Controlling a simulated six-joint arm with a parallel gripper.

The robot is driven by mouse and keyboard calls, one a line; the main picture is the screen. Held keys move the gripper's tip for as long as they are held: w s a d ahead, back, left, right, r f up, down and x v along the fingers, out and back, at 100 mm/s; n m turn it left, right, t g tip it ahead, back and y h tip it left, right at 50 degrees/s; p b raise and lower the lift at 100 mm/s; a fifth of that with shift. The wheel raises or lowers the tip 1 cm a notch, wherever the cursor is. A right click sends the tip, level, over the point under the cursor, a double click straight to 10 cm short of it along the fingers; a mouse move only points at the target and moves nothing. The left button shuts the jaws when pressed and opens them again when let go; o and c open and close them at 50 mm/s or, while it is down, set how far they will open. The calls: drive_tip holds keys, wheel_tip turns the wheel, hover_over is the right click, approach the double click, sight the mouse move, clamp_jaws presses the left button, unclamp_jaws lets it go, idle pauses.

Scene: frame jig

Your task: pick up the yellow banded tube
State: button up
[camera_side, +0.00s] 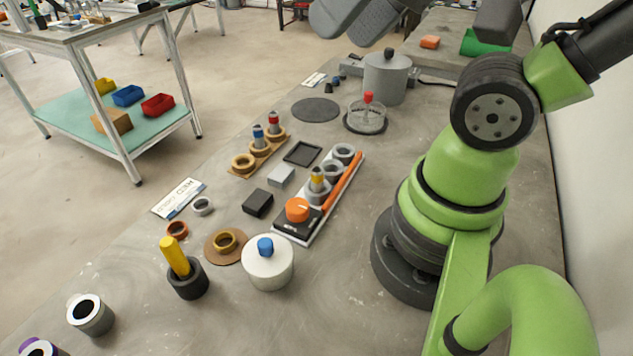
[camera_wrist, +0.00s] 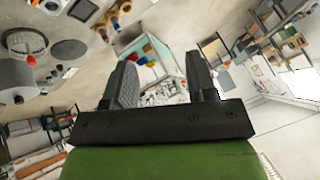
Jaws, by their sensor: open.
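The yellow banded tube (camera_side: 317,177) stands upright in a grey ring-shaped holder (camera_side: 318,196) on a long white tray (camera_side: 328,213). The tube shows a yellow band near its top, and its lower part is hidden in the holder. My gripper (camera_wrist: 160,62) is in the wrist view, with its two dark fingers spread wide and nothing between them. It points out over the room, away from the tube. I cannot make out the yellow banded tube in the wrist view.
The tray also bears two empty grey holders, an orange knob (camera_side: 297,210) on a black box and an orange bar (camera_side: 342,182). A wooden rack (camera_side: 243,174) holds blue and red banded tubes. A yellow handle (camera_side: 174,255) stands in a dark cup. A white lidded pot (camera_side: 268,267) sits close by.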

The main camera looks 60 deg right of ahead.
drive_tip(key=n+g+h, duration=0.2)
drive_tip(key=n+g, duration=0.5)
hover_over(318, 170)
drive_tip(key=f, duration=1.7)
drive_tip(key=shift+d, duration=0.2)
wheel_tip(318, 170, down, 5)
drive_tip(key=shift+r, duration=0.2)
drive_tip(key=shift+a+f, duration=0.2)
drive_tip(key=shift+f, duration=2.65)
drive_tip(key=shift+c, duration=0.4)
clamp_jaws()
